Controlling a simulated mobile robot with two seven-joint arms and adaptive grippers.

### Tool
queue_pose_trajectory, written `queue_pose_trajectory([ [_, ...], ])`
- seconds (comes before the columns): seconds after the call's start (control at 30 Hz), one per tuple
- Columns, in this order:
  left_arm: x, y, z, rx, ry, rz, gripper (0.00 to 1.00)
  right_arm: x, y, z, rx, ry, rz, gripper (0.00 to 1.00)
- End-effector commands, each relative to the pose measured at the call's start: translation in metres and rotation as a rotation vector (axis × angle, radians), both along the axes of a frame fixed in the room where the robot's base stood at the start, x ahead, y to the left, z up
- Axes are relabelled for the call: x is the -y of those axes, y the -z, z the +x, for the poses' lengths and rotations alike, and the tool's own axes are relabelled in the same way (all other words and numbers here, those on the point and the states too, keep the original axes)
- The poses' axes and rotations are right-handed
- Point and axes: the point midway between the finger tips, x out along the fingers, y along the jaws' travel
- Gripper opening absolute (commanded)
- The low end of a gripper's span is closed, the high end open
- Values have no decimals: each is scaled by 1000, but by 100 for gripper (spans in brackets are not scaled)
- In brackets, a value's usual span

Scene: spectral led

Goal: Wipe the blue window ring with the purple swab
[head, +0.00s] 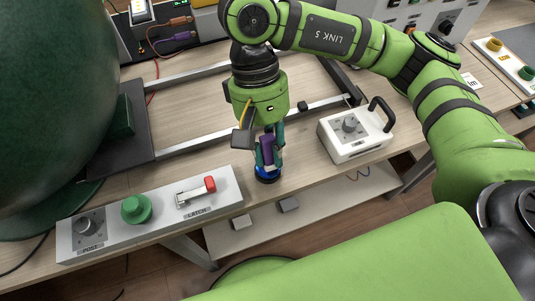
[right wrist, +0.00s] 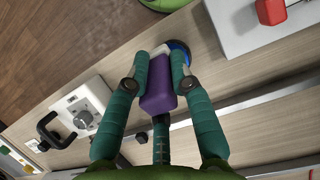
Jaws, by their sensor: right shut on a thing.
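My right gripper (head: 270,146) points down over the front edge of the table, its teal fingers shut on the purple swab (head: 266,154). In the right wrist view the purple block of the swab (right wrist: 158,95) sits between the fingertips, with a pale end (right wrist: 162,50) beyond it. The blue window ring (head: 267,172) lies on the table directly under the gripper. It shows in the right wrist view (right wrist: 182,50) beside the pale end, partly hidden by a finger. I cannot tell whether the swab touches the ring. My left gripper is not in view.
A white panel (head: 160,222) with a post knob, a green button and a red-tipped latch stands left of the ring. A white box (head: 355,135) with a knob and black handle stands right. A metal frame (head: 190,145) lies behind. A large green dome (head: 50,100) fills the left.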

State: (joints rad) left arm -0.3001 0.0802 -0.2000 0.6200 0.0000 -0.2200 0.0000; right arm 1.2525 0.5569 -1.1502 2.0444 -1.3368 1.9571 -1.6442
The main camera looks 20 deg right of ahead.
Motion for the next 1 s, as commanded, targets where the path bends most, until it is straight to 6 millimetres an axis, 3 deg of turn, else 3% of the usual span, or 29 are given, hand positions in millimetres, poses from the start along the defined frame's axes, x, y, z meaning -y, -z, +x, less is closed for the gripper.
queue_pose_trajectory([
  [0.27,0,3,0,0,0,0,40,0,1,3,2,1,0,3],
  [0.43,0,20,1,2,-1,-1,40,-1,4,20,3,4,1,3],
  [0.63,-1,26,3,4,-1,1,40,-2,3,36,3,2,2,3],
  [1.0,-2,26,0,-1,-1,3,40,-2,1,35,2,-1,1,3],
])
